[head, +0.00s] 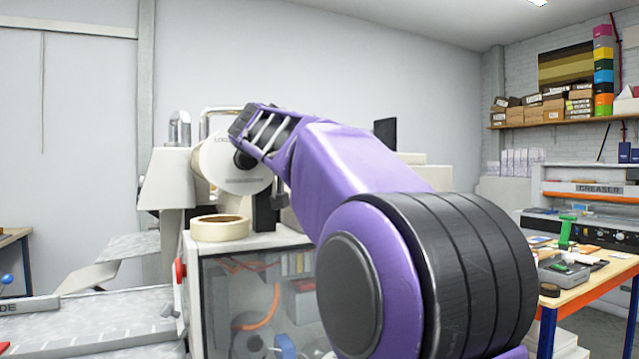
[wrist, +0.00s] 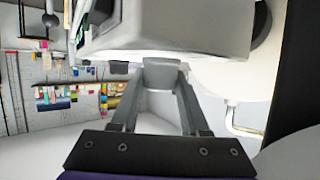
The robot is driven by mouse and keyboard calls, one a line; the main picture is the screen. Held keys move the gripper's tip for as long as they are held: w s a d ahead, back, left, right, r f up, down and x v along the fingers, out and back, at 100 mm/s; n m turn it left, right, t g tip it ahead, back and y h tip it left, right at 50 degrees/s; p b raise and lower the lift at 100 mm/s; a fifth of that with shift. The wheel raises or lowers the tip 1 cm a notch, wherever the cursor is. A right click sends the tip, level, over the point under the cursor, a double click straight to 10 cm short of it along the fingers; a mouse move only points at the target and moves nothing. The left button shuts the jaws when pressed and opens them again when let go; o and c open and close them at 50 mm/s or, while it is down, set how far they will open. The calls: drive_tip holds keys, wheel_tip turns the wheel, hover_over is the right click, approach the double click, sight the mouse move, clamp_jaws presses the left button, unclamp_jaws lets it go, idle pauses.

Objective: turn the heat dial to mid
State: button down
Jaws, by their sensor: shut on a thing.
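My gripper (wrist: 162,72) shows in the wrist view with its two grey fingers closed in on a small grey block (wrist: 160,76). The block sits against the pale body of a machine (wrist: 185,32) and appears to be the heat dial. No marking or pointer on it can be read, so its setting cannot be told. In the head view my purple arm reaches to the machine with the large white roll (head: 225,172). There the fingertips and the dial are hidden behind the arm.
A tape roll (head: 220,228) lies on the clear-fronted cabinet (head: 255,285) below the arm. A red knob (head: 180,270) sticks out at the cabinet's left side. A wooden-edged table (head: 590,280) with tools stands at the right, near the creaser (head: 600,190).

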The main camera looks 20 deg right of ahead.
drive_tip(key=shift+c, duration=2)
unclamp_jaws()
wheel_tip(320, 180, up, 10)
drive_tip(key=p, duration=0.4)
